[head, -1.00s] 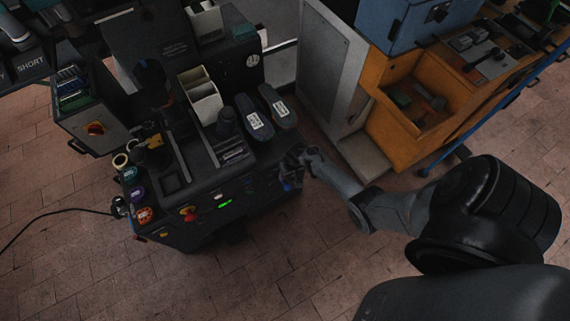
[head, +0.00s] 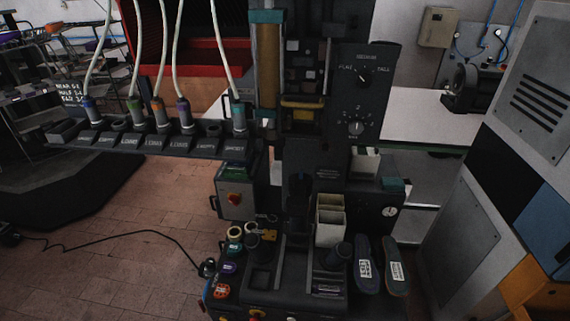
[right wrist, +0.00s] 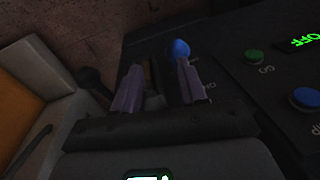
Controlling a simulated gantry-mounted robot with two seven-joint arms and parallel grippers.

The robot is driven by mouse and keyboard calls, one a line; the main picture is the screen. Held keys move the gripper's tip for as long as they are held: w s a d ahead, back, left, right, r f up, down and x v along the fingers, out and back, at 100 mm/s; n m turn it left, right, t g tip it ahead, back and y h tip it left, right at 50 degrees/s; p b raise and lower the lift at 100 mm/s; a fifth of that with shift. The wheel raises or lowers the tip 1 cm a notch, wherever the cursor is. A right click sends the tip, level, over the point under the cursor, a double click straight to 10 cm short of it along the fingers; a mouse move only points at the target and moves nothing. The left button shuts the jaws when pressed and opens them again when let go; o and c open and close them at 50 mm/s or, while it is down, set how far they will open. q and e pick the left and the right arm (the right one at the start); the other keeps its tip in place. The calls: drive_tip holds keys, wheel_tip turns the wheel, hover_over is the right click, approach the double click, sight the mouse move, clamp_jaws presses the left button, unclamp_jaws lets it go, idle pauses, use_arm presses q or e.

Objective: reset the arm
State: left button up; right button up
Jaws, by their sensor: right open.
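My right gripper (right wrist: 157,82) shows in the right wrist view with its two purplish fingers apart. A round blue button (right wrist: 179,48) lies just beyond the tip of its right finger; whether they touch I cannot tell. The dark panel of the press beside it carries a green button (right wrist: 254,57), another blue button (right wrist: 305,97) and a green lit display reading OFF (right wrist: 306,40). The head view shows the black press column (head: 362,110) with two dials. Neither of my arms is in the head view.
Two dark shoe soles (head: 365,268) with white labels lie at the press's right. A cream divided bin (head: 330,222) stands mid-bench. A rack (head: 165,142) with several cabled handles juts left. A grey cabinet (head: 460,225) stands right. Brick floor (head: 130,270) is open at left, crossed by a cable.

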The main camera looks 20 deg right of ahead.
drive_tip(key=s+a+r+n+h, duration=0.1)
drive_tip(key=s+a+n, duration=0.25)
drive_tip(key=s, duration=0.65)
drive_tip(key=a+r+n+t, duration=0.1)
drive_tip(key=a+r, duration=0.5)
drive_tip(key=r, duration=0.3)
drive_tip(key=a+r+n, duration=0.2)
drive_tip(key=a+r, duration=0.5)
drive_tip(key=r, duration=0.2)
wheel_tip(320, 180, up, 42)
drive_tip(key=a+n+t+p, duration=0.1)
drive_tip(key=a+n+p, duration=0.15)
drive_tip(key=p, duration=2.75)
wheel_tip(320, 180, down, 59)
drive_tip(key=b, duration=5.9)
drive_tip(key=shift+a+f+m+b, duration=0.2)
drive_tip(key=shift+m+b, duration=0.1)
drive_tip(key=shift+b, duration=0.1)
drive_tip(key=shift+r, duration=0.1)
